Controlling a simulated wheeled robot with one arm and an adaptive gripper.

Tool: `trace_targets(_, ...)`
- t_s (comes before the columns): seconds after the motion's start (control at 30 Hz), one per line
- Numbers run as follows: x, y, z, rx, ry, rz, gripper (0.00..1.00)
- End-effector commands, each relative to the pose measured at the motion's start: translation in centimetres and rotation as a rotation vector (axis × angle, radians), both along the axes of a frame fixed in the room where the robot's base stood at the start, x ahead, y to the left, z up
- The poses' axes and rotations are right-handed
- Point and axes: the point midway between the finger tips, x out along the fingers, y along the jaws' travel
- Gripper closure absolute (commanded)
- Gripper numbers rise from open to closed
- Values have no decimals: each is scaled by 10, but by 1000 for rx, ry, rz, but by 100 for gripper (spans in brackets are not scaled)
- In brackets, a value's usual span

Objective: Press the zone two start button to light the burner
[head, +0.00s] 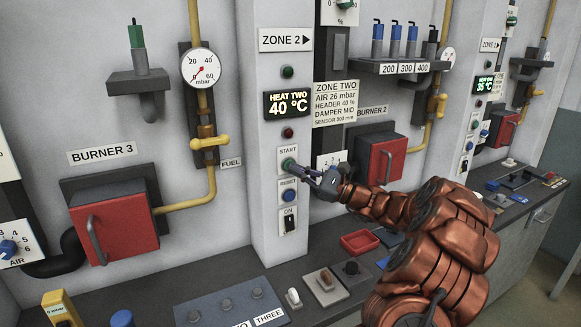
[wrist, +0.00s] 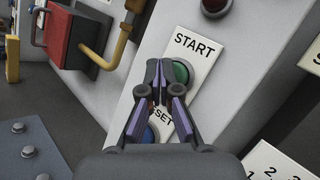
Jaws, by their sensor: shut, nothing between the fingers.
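The green start button (head: 288,164) sits under the word START on the Zone 2 pillar (head: 270,220). It also shows in the wrist view (wrist: 181,72), partly hidden behind my fingertips. My gripper (head: 296,169) is shut and empty, with its tips at the start button. I cannot tell whether the tips touch it. The blue reset button (head: 288,196) is just below, and the ON switch (head: 289,222) is under that. The Zone 2 display (head: 287,104) reads HEAT TWO 40 °C. A green lamp (head: 288,72) is above it and a dark red lamp (head: 288,133) below it.
The burner 2 red box (head: 381,158) is right of the pillar, behind my arm. The burner 3 red box (head: 113,221) and yellow pipe (head: 190,203) are on the left.

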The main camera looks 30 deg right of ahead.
Motion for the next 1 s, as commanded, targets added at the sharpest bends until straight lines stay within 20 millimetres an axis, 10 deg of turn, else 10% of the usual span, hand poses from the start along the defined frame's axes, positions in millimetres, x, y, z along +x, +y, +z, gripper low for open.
trace_targets(1.0,9,-1,0,0,-1,0,100)
